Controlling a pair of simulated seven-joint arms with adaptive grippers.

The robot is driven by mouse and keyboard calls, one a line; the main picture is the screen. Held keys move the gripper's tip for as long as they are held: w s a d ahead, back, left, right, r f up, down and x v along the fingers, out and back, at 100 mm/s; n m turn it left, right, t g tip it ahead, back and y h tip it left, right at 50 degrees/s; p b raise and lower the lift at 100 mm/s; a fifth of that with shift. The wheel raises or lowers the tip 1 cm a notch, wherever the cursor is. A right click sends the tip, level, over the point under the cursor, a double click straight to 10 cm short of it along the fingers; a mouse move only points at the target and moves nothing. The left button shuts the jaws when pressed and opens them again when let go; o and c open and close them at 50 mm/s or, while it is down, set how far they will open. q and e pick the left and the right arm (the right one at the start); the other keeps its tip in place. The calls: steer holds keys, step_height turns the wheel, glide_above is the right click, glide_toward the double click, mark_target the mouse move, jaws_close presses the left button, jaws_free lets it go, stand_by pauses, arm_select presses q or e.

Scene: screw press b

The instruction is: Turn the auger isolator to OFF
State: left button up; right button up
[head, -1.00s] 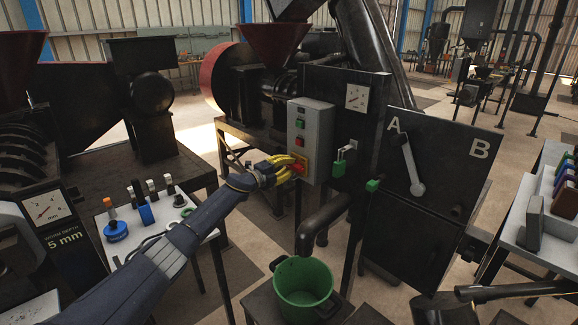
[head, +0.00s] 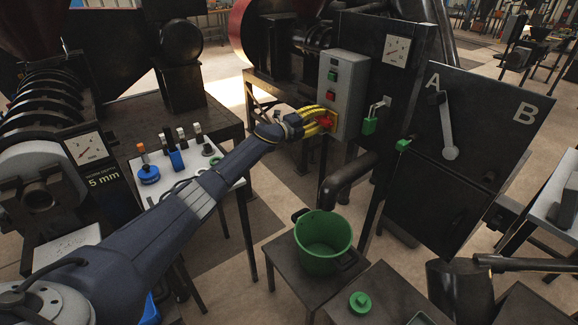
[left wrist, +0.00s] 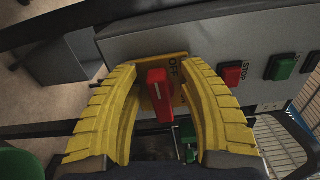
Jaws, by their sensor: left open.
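The auger isolator is a red handle (left wrist: 158,95) on a yellow plate (left wrist: 178,62) marked OFF, on the grey control box (head: 344,90). In the left wrist view the handle's long side runs up and down, and the OFF lettering is to its right. My left gripper (left wrist: 157,72) is open, its two yellow fingers on either side of the handle. Gaps show between fingers and handle there. In the head view my left gripper (head: 325,118) reaches the box's lower part, and its fingers partly hide the handle. My right gripper is not in view.
A red STOP button (left wrist: 232,74) and a green button (left wrist: 281,66) sit beside the isolator on the box. A green bucket (head: 323,262) stands below the spout. A small white table (head: 140,172) holds several tools.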

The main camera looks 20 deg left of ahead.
arm_select(q)
steer(key=m, duration=0.3)
steer(key=shift+r+m, duration=0.3)
steer(key=shift+r, duration=0.05)
steer(key=m, duration=0.3)
steer(key=r+m, duration=0.1)
steer(key=m, duration=0.1)
steer(key=shift+s+d, duration=0.2)
steer(key=shift+d, duration=0.15)
steer(key=v, duration=1.7)
steer(key=s+f+n+y, duration=0.1)
steer(key=s+f+n, duration=0.1)
steer(key=f, duration=1)
steer(key=s+f+n+y, duration=0.1)
steer(key=s+f+n, duration=0.1)
steer(key=f, duration=1)
steer(key=shift+s+a+f+n+g, duration=0.3)
steer(key=shift+s+f, duration=0.05)
steer(key=shift+s, duration=0.25)
